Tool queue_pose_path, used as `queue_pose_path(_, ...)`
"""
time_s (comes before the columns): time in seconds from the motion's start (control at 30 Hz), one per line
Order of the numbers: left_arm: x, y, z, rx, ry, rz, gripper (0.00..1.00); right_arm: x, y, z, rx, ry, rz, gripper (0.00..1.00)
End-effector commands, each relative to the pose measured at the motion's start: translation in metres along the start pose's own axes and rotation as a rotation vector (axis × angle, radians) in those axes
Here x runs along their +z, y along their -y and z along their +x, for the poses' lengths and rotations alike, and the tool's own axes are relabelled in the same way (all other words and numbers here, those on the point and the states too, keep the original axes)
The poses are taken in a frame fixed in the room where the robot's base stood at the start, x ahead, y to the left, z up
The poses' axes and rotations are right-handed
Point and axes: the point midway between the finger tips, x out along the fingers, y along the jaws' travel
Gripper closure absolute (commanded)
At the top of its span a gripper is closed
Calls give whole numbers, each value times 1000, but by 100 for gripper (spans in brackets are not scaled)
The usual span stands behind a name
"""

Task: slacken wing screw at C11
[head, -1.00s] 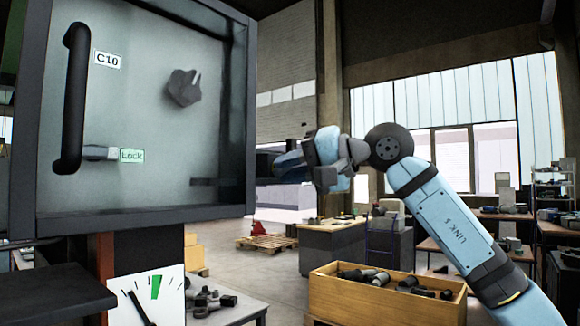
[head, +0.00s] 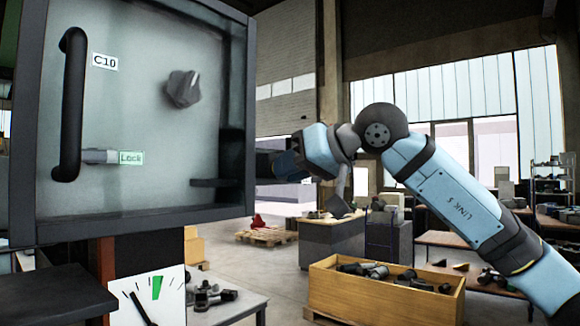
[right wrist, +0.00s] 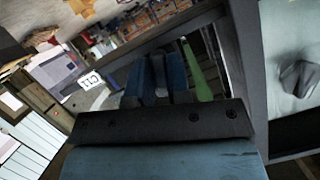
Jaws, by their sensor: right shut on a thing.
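My right gripper (head: 283,163) is at the right outer side of the grey cabinet (head: 120,222). In the right wrist view its two blue fingers (right wrist: 159,72) are close together, shut on a small grey piece between them, which I take to be the wing screw (right wrist: 160,78). Most of that screw is hidden by the fingers, and the head view does not show it. A white C11 label (right wrist: 89,79) shows just left of the fingers in the right wrist view. My left gripper is not in view.
The cabinet front has a C10 label (head: 105,61), a grey knob (head: 183,90), a black handle (head: 72,105) and a green Lock tag (head: 130,157). A green strip (right wrist: 200,75) lies right of the fingers. A wooden crate of parts (head: 370,304) stands below my right arm.

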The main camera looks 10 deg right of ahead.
Motion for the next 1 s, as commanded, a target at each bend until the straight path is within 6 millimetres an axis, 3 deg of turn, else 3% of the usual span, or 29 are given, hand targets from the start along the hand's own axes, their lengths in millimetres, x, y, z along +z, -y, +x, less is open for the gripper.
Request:
queue_pose_path(0.13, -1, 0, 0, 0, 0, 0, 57, 2, 0, 1, 16, 4, -42, 100)
queue_pose_path(0.37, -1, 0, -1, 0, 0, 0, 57, 2, 0, 0, 136, 5, -369, 100)
queue_pose_path(0.67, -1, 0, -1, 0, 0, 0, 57, 3, 0, 1, 148, 5, -405, 100)
queue_pose_path(0.8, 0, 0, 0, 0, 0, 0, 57, 3, 0, 0, 221, 5, -607, 100)
queue_pose_path(0.83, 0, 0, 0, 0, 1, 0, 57, 3, 0, 0, 231, 5, -633, 81)
queue_pose_path(0.97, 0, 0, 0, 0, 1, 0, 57, 2, 0, 1, 225, 4, -618, 51)
queue_pose_path(1.0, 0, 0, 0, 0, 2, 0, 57, 2, 0, 0, 225, 3, -618, 50)
